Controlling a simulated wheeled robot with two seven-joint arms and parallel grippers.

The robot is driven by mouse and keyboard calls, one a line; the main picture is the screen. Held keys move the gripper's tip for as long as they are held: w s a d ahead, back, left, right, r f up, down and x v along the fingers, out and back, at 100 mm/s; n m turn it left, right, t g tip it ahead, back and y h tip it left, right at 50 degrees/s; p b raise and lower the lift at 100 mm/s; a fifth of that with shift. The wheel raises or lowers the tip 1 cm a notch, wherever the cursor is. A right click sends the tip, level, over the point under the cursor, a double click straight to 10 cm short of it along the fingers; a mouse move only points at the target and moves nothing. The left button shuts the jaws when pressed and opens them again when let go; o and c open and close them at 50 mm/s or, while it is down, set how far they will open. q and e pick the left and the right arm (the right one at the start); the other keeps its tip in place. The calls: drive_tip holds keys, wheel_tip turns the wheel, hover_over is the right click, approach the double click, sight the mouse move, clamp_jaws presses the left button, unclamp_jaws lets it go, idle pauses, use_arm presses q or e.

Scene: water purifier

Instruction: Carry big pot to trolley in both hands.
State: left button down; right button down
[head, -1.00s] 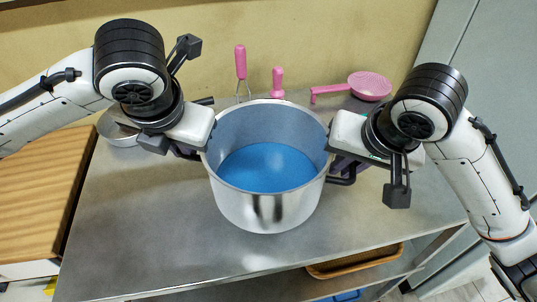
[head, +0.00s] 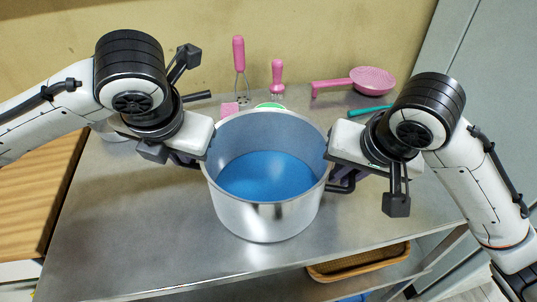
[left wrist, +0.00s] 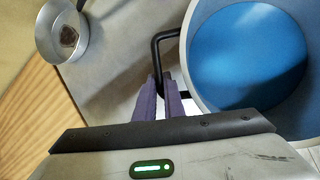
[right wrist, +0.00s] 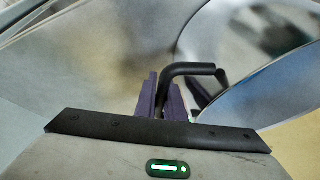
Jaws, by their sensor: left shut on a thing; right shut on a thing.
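The big pot (head: 265,215) is a wide silver pot with a blue inside bottom, upright over the steel table (head: 130,225) in the head view. I cannot tell whether its base touches the table. My left gripper (head: 187,160) is at its left side, and its purple fingers are shut on a black loop handle (left wrist: 157,45) in the left wrist view. My right gripper (head: 343,172) is at the opposite side, shut on the other black handle (right wrist: 190,70) in the right wrist view. The fingertips are partly hidden.
Behind the pot stand two pink-handled tools (head: 239,55), a pink strainer (head: 372,80) and a green item (head: 270,106). A small metal pan (left wrist: 62,32) is at the left. A wooden surface (head: 35,190) adjoins the table. A wicker basket (head: 358,262) sits on a lower shelf.

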use_arm(q)
drive_tip(key=c, duration=1.8)
unclamp_jaws()
drive_tip(key=shift+f, duration=0.1)
drive_tip(key=shift+c, duration=0.2)
use_arm(e)
drive_tip(key=c, duration=1.8)
unclamp_jaws()
drive_tip(key=shift+c, duration=0.2)
use_arm(q)
drive_tip(key=v, duration=0.8)
use_arm(e)
drive_tip(key=v, duration=1.2)
use_arm(q)
drive_tip(key=shift+d, duration=0.1)
use_arm(e)
drive_tip(key=shift+d+f, duration=0.1)
